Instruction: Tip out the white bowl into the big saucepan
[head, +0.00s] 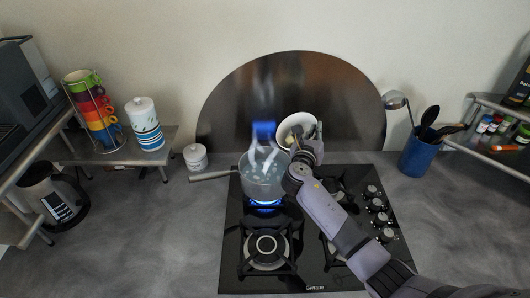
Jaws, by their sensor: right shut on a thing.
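The big saucepan (262,187) is a grey pot with its handle to the left. It stands on the back left burner over a blue flame, and small pale pieces show inside it. The white bowl (290,124) is tilted steeply, its opening turned left toward the saucepan, just above and right of the pan's rim. My right gripper (314,135) is shut on the bowl's right side. Whether anything remains in the bowl is hard to see. White streaks show over the saucepan; I cannot tell what they are. My left gripper is not in view.
A black gas hob (318,270) has a dark rounded splashback (340,100) behind it. A blue utensil pot (417,158) stands at right. The counter (150,240) at front left is clear.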

